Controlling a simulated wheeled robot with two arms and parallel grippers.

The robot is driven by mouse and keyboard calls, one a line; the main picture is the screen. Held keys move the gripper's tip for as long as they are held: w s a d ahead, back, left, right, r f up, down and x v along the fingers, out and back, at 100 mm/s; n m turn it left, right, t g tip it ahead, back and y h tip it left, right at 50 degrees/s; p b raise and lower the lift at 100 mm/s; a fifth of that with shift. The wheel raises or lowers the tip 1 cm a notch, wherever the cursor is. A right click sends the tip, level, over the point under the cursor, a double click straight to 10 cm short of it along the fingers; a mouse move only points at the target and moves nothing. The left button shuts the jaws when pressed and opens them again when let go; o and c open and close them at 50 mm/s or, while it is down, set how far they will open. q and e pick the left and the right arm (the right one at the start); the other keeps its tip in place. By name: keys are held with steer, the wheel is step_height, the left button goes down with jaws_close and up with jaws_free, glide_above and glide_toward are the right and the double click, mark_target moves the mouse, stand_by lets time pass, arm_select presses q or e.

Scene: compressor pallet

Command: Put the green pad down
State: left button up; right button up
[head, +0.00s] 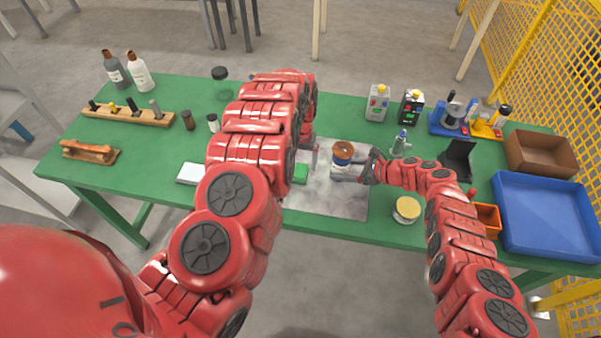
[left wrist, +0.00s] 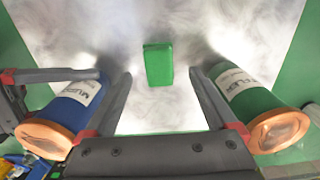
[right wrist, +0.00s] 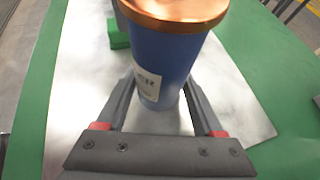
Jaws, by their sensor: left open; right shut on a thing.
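The green pad (left wrist: 158,65) lies on the grey mottled mat (left wrist: 110,30); in the head view my left arm partly covers it (head: 300,174). My left gripper (left wrist: 159,75) is open above it, fingers apart on either side and not touching it. My right gripper (right wrist: 160,80) is shut on a blue tumbler (right wrist: 165,60) with a copper lid, upright at the mat. The pad also shows behind the tumbler in the right wrist view (right wrist: 118,36).
The mat lies on a green table (head: 150,160). A round yellow-topped tin (head: 407,208), a grey-green bottle (head: 400,143) and a black stand (head: 458,158) are right of the mat. A blue tray (head: 548,215) is far right. A white block (head: 191,173) lies left.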

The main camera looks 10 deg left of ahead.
mark_target(300, 170)
arm_select(q)
steer(key=shift+w+f, duration=0.1)
steer(key=shift+f, duration=2.25)
steer(key=c, duration=1.4)
steer(key=shift+c, duration=0.2)
step_height(300, 170, up, 10)
steer(key=shift+r, duration=0.1)
